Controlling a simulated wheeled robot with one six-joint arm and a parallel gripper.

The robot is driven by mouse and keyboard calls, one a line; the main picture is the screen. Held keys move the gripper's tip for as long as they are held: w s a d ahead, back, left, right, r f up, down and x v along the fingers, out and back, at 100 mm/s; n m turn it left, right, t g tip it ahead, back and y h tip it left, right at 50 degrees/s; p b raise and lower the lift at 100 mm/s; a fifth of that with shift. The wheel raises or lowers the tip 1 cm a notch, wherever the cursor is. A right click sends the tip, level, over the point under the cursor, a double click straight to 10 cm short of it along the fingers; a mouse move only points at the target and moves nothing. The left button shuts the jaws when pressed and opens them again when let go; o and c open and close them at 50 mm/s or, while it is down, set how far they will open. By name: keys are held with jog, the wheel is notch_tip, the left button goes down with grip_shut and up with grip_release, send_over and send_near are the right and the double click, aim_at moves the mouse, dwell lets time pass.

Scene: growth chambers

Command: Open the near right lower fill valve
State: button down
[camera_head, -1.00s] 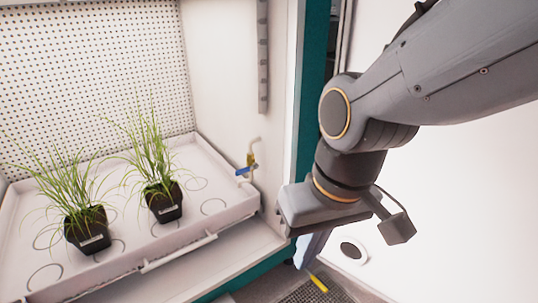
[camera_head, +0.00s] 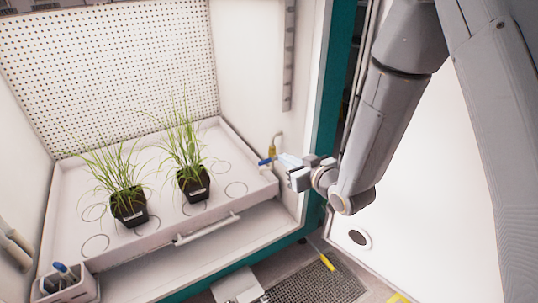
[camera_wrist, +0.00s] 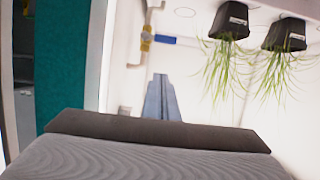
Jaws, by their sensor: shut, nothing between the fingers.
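My gripper (camera_head: 284,159) is at the chamber opening, pointing left at the valve. In the wrist view, its pale blue fingers (camera_wrist: 160,78) are together with nothing between them. They look apart from the lever, though the exact gap is hard to judge.
A white tray (camera_head: 160,236) holds two potted grasses (camera_head: 129,206), (camera_head: 194,184). A teal door frame (camera_head: 325,110) stands close beside my arm. A small caddy (camera_head: 68,288) sits at front left. A yellow object (camera_head: 327,262) lies near the floor grate.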

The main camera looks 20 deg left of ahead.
jog(key=shift+y, duration=0.4)
jog(key=shift+a, duration=0.1)
jog(key=b, duration=0.3)
send_over(269, 160)
jog(key=s, duration=0.3)
notch_tip(269, 160, down, 2)
jog(key=f, duration=0.2)
jog(key=d+f, duration=0.1)
jog(key=f, duration=0.1)
jog(key=shift+w+f+b, duration=0.15)
jog(key=shift+b, duration=0.2)
jog(key=shift+a, duration=0.1)
